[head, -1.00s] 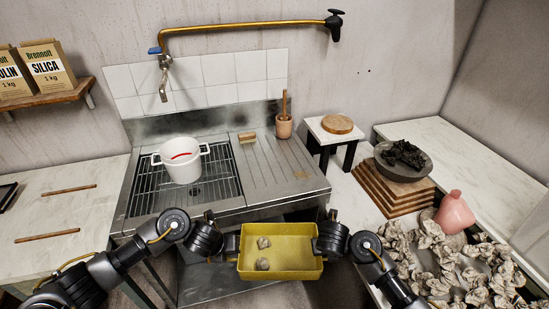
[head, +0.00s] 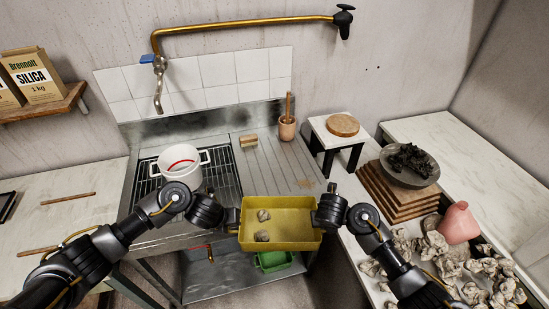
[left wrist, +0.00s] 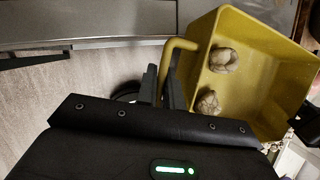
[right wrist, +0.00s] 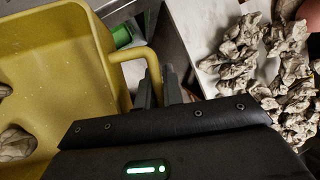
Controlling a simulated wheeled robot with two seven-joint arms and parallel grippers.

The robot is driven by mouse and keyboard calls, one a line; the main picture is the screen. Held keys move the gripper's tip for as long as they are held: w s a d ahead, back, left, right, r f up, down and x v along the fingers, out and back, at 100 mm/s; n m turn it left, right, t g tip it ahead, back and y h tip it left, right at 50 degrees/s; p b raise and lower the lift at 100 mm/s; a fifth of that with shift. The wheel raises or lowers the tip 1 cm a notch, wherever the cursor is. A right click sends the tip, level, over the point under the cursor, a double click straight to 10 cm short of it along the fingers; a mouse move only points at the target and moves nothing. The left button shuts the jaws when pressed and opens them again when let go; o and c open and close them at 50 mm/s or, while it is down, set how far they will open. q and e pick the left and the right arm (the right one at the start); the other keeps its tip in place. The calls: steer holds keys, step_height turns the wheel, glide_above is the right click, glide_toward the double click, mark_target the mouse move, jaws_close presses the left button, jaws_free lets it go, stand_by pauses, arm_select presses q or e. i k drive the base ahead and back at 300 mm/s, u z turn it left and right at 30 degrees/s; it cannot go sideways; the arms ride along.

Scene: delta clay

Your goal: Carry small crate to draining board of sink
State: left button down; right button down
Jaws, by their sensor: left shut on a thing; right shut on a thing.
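The small yellow crate (head: 291,241) is held level between my two grippers, in front of the sink's right part, with two clay lumps (head: 262,234) in it. My left gripper (left wrist: 170,85) is shut on the crate's left handle (left wrist: 180,45). My right gripper (right wrist: 160,85) is shut on its right handle (right wrist: 140,53). In the head view, my left gripper (head: 236,218) is at the crate's left end and my right gripper (head: 318,217) at its right end. The grooved draining board (head: 272,172) is just beyond the crate, right of the basin.
A white pot (head: 182,165) stands on the basin's rack. A small block (head: 248,141) and a cup with a pestle (head: 287,129) sit at the draining board's back edge. Its middle is clear. A green container (head: 272,261) lies below; crumpled clay pieces (head: 440,255) cover the right counter.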

mark_target(277, 168)
steer(key=i, duration=1.1)
steer(key=z, duration=0.05)
